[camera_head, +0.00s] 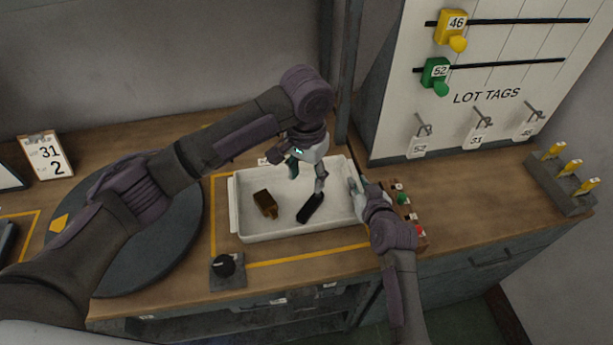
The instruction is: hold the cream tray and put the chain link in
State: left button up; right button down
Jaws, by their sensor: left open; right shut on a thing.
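The cream tray (237,207) sits on the bench inside yellow tape lines. A brown blocky piece (265,203) lies in its left half, and a black elongated piece (310,208) lies near its middle. I cannot tell for sure which of them is the chain link. My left gripper (307,178) is open and points down over the tray, with one fingertip just above the black piece; whether they touch is unclear. My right gripper (357,188) is shut on the tray's right wall.
A dark round turntable (175,235) is at left under my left arm. The right bench top is mostly clear.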

jog(key=c, duration=0.9)
grip_release()
jog(key=shift+c, duration=0.2)
